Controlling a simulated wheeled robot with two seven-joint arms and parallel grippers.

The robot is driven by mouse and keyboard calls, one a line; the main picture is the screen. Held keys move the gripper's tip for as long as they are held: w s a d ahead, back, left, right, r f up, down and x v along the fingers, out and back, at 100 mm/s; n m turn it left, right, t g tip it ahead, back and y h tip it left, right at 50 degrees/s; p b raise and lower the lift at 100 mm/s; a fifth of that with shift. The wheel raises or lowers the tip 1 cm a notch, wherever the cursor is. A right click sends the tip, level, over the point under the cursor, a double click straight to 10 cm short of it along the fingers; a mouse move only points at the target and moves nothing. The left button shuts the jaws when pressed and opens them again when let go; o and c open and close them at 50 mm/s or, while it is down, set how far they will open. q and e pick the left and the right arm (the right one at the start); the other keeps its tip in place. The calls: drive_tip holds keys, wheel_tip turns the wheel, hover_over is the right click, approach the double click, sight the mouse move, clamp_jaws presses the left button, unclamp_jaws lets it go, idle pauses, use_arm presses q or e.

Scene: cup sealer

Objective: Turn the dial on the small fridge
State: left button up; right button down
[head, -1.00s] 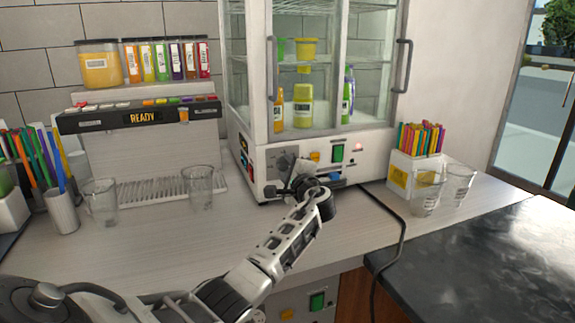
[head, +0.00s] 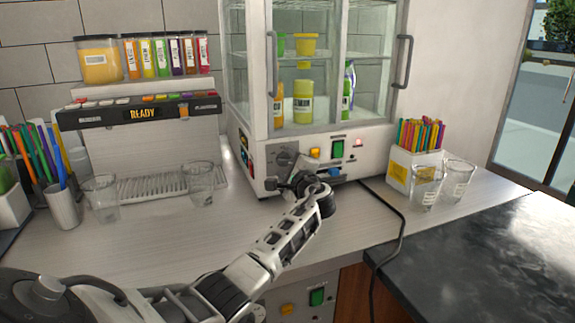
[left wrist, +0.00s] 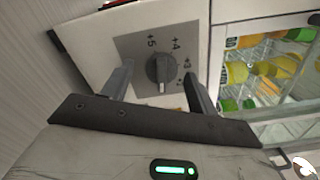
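The small fridge (head: 320,143) is a white glass-fronted cabinet on the counter. Its dark round dial (left wrist: 160,70) sits on a grey plate with numbers, and its pointer mark faces down in the left wrist view. In the head view the dial's grey plate (head: 283,156) is low on the fridge front, partly behind my gripper. My left gripper (left wrist: 160,82) is open, with one finger on each side of the dial; I cannot tell whether they touch it. In the head view the left gripper (head: 290,184) is close to the panel. My right gripper is not in view.
A green switch (head: 337,149) and yellow button (head: 314,154) are right of the dial. Glass cups (head: 200,184) and the sealer marked READY (head: 150,140) stand left. A straw box (head: 404,172) and more cups are right. A black cable (head: 402,230) crosses the counter.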

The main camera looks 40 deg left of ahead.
use_arm(q)
drive_tip(key=b+v, duration=0.2)
drive_tip(key=v, duration=1.4)
